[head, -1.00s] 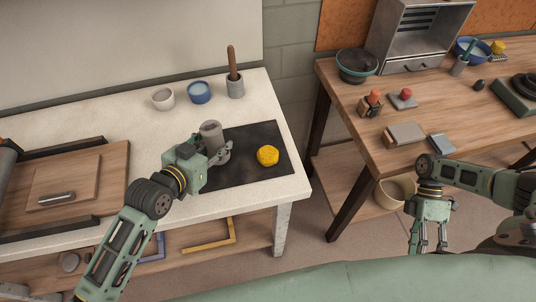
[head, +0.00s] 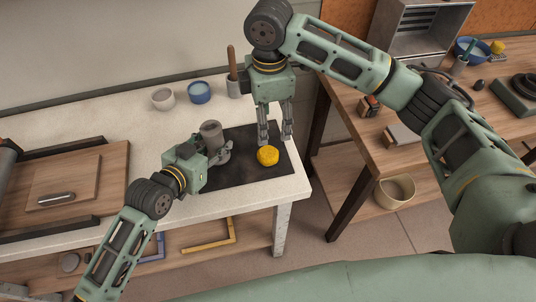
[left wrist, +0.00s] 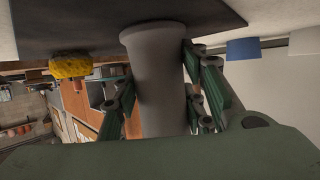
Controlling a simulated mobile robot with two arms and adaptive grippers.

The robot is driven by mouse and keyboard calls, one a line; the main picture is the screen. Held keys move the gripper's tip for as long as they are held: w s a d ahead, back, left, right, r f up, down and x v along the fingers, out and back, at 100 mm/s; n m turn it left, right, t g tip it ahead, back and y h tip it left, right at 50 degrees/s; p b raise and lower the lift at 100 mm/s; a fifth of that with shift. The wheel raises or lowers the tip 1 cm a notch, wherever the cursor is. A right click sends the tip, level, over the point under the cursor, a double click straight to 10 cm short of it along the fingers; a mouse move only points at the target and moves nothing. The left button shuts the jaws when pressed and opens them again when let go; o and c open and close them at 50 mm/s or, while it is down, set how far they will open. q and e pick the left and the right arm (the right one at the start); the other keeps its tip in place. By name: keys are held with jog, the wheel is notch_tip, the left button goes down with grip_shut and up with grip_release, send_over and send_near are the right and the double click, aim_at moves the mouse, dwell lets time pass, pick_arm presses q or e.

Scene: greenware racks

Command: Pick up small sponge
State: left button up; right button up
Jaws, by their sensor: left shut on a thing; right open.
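The small yellow sponge (head: 268,155) lies on the dark mat (head: 232,178) near the front right of the white table. It also shows in the left wrist view (left wrist: 82,66). My right gripper (head: 275,138) is open and points down just above and behind the sponge. No gap or contact between them can be told for sure. My left gripper (head: 218,154) is shut on a grey cylinder (head: 211,132) standing on the mat, left of the sponge. The left wrist view shows the cylinder (left wrist: 155,75) between the fingers.
A white cup (head: 163,98), a blue cup (head: 199,92) and a grey pot with a wooden handle (head: 233,85) stand at the table's back. A wooden board (head: 64,182) lies at left. A wooden workbench (head: 420,155) with several things stands at right, beyond a gap.

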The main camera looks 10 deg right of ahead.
send_over(269, 151)
jog(key=f, duration=0.6)
jog(key=shift+w, duration=0.3)
jog(key=f, duration=0.5)
jog(key=shift+s+f, duration=0.3)
jog(key=shift+f, duration=0.05)
jog(key=c, duration=1)
